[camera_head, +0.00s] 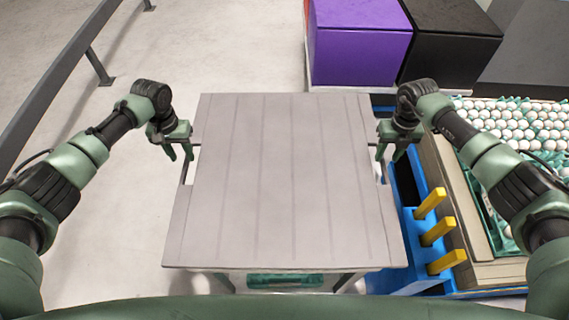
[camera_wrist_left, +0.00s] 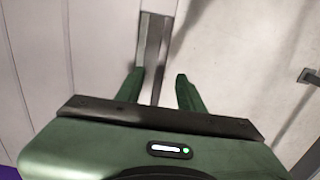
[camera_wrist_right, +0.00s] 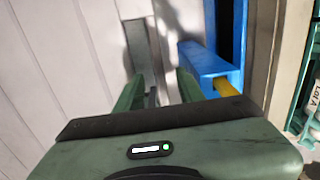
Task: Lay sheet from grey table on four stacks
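A large light grey sheet (camera_head: 285,190) with long parallel lines lies flat in front of me, and the grey table under it is mostly hidden. Its left and right edges each have a notch with a grey bar showing. My left gripper (camera_head: 179,152) is at the left notch; in the left wrist view its open fingers (camera_wrist_left: 158,92) are on either side of the grey bar (camera_wrist_left: 153,52). My right gripper (camera_head: 390,151) is at the right notch, also open, with fingers (camera_wrist_right: 157,92) around a similar bar (camera_wrist_right: 140,48). Contact is unclear. Egg-tray stacks (camera_head: 485,205) stand at the right.
A blue frame (camera_head: 412,222) with yellow pegs (camera_head: 437,232) stands close to the sheet's right side. Eggs (camera_head: 520,122) fill trays behind it. Purple (camera_head: 358,50) and black (camera_head: 450,50) boxes are at the back. A grey rail (camera_head: 62,70) runs at the left; the floor there is clear.

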